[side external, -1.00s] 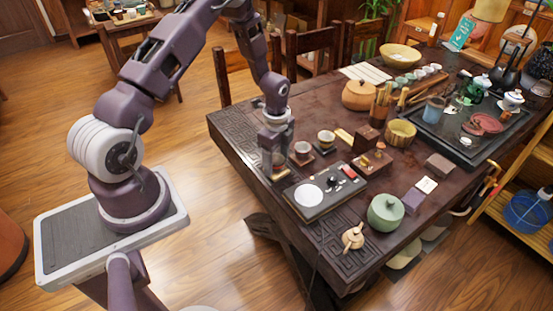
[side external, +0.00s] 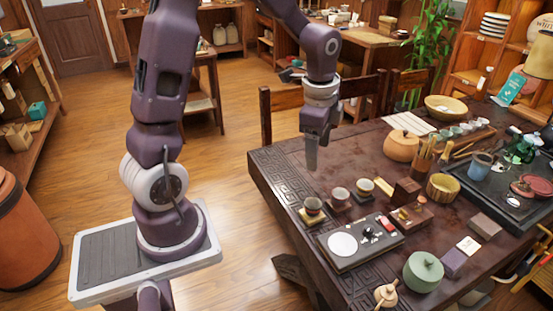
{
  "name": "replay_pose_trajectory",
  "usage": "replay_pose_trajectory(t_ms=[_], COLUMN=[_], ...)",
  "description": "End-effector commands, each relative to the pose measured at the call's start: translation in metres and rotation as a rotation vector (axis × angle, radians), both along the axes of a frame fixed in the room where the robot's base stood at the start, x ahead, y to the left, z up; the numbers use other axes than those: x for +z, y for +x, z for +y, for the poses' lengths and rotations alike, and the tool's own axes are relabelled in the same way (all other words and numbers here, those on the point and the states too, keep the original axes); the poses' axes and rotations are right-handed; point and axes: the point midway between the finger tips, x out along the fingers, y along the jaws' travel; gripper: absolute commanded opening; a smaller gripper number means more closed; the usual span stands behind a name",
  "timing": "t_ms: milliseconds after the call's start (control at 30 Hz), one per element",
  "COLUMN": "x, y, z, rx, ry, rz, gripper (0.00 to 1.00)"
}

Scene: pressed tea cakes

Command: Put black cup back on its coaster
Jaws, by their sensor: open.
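Three small cups stand in a row on the dark table (side external: 290,172). The left cup (side external: 313,204) has a dark wall and sits upright on a square wooden coaster (side external: 306,218). The middle cup (side external: 339,194) and the right cup (side external: 365,186) also rest on coasters. At this size I cannot tell for certain which cup is the black one. My gripper (side external: 311,166) is open and empty, pointing down, raised above the table behind the left cup and apart from all three cups.
Wooden boxes (side external: 406,192) are to the right. The table's left end is clear.

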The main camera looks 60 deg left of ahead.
Motion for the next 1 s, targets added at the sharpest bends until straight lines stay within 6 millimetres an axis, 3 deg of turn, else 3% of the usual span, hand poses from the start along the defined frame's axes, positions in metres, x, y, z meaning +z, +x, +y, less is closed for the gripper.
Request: replay_pose_trajectory(t_ms=[33, 100, 200, 300, 400, 533, 1000], x=[0.031, 0.067, 0.100, 0.111, 0.112, 0.111, 0.112], y=[-0.018, -0.051, -0.105, -0.151, -0.179, -0.192, -0.191], z=[-0.016, -0.038, -0.067, -0.085, -0.095, -0.099, -0.099], rx=[0.083, 0.244, 0.467, 0.644, 0.755, 0.811, 0.813], ry=[0.007, -0.016, -0.098, -0.206, -0.290, -0.336, -0.335], rz=[-0.062, -0.146, -0.263, -0.341, -0.376, -0.388, -0.389], gripper=[0.66, 0.66, 0.66, 0.66, 0.66, 0.66, 0.66])
